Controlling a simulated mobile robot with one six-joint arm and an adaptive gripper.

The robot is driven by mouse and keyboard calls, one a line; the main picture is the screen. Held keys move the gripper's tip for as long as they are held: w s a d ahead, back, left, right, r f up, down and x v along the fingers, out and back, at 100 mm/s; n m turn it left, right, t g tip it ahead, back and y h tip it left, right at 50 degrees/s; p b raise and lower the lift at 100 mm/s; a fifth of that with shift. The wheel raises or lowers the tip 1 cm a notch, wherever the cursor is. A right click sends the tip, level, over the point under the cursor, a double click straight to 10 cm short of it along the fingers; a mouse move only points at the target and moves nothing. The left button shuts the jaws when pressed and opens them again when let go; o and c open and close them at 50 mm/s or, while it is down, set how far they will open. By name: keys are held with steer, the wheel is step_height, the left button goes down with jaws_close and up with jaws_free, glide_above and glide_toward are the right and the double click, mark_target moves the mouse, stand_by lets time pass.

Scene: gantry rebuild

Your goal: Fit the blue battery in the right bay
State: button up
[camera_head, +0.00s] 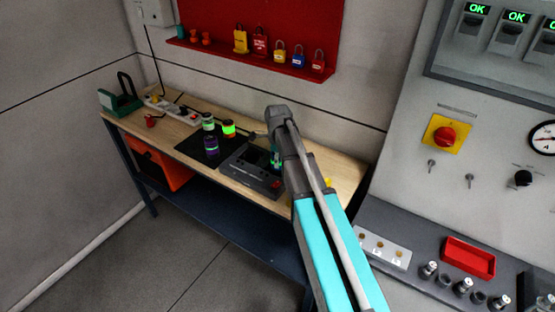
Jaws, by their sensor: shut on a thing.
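The dark charger box (241,177) with bays in its top and a red button stands on the workbench. My gripper (276,150) points down over the right part of the charger, mostly hidden behind my own arm. It is shut on a small blue-green battery (275,161), of which only a sliver shows. I cannot tell whether the battery is above the right bay or partly in it. The bays are partly hidden by the arm and gripper.
A power strip (182,114) lies behind. A red lock board (262,25) hangs above. A control panel (415,150) stands right.

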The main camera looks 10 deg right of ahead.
steer(key=shift+f, duration=0.25)
steer(key=o, duration=1)
steer(key=shift+o, duration=0.2)
steer(key=shift+r, duration=0.1)
steer(key=shift+r+p, duration=5.3)
steer(key=shift+r, duration=0.15)
steer(key=shift+s+f+n+b, duration=0.3)
steer(key=shift+s+n, duration=0.3)
steer(key=shift+s, duration=0.15)
steer(key=s+f+n+b, duration=0.3)
steer(key=s+n, duration=0.7)
steer(key=s+f+n+b, duration=0.3)
steer(key=s+n, duration=0.6)
steer(key=n, duration=0.1)
steer(key=shift+s+n, duration=0.35)
steer(key=shift+n, duration=0.05)
